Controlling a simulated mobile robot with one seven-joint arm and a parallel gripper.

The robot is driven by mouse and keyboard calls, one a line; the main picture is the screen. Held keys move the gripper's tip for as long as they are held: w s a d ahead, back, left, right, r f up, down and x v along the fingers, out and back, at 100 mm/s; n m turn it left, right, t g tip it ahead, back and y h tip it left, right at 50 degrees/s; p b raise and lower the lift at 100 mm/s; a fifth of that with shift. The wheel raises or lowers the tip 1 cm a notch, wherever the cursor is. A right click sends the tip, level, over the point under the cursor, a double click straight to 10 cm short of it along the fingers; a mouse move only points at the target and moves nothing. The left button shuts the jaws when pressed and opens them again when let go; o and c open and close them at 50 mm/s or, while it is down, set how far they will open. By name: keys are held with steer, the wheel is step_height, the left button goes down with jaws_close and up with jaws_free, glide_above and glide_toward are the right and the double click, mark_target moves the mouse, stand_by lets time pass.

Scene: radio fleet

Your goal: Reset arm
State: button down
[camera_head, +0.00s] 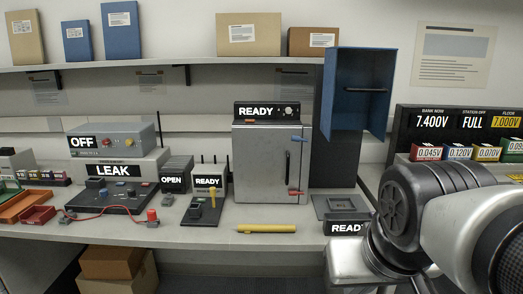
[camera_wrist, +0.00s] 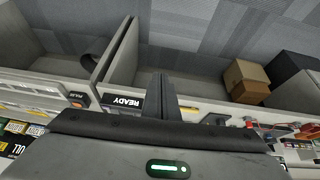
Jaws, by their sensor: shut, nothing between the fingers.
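My arm (camera_head: 420,210) is folded at the right side of the head view, in front of the bench. My gripper's end is not visible in the head view. In the wrist view my gripper (camera_wrist: 163,95) shows its dark fingers together, with nothing between them. The fingers point toward the grey floor past the bench edge, and the scene there appears upside down. A READY sign (camera_wrist: 123,102) lies just left of the fingers in that view. The same kind of sign (camera_head: 346,227) is partly hidden by my arm in the head view.
The bench holds a grey cabinet (camera_head: 262,163), an open blue door-like panel (camera_head: 358,90), a LEAK box (camera_head: 117,168) and a yellow cylinder (camera_head: 266,228) near the front edge. Coloured modules (camera_head: 458,151) stand behind my arm. Cardboard boxes (camera_head: 119,262) sit below the bench.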

step_height(320, 180, up, 26)
steer(key=s+p, duration=0.1)
steer(key=p, duration=2.5)
steer(key=shift+s+a+p, duration=0.2)
steer(key=shift+a+p, duration=0.1)
steer(key=shift+p, duration=0.05)
steer(key=shift+f, duration=0.1)
